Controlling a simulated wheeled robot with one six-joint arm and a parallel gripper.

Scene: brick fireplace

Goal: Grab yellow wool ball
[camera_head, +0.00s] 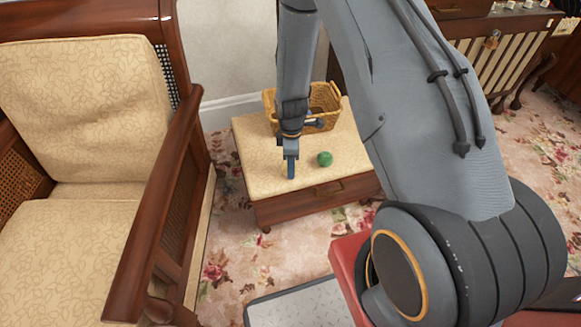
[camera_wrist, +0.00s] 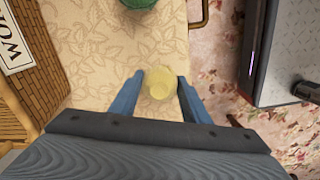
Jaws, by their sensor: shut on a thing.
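The pale yellow wool ball (camera_wrist: 160,84) sits between the two blue fingers of my gripper (camera_wrist: 160,78) in the wrist view. My gripper is shut on it. In the head view my gripper (camera_head: 291,168) points down at the cushioned top of a low wooden stool (camera_head: 250,148). The yellow ball cannot be made out there. I cannot tell whether the ball touches the cushion.
A green wool ball (camera_head: 325,159) lies on the cushion right of my gripper; it also shows at the wrist view's top edge (camera_wrist: 138,3). A wicker basket (camera_head: 325,95) stands at the stool's back. A wooden armchair (camera_head: 90,110) is at left.

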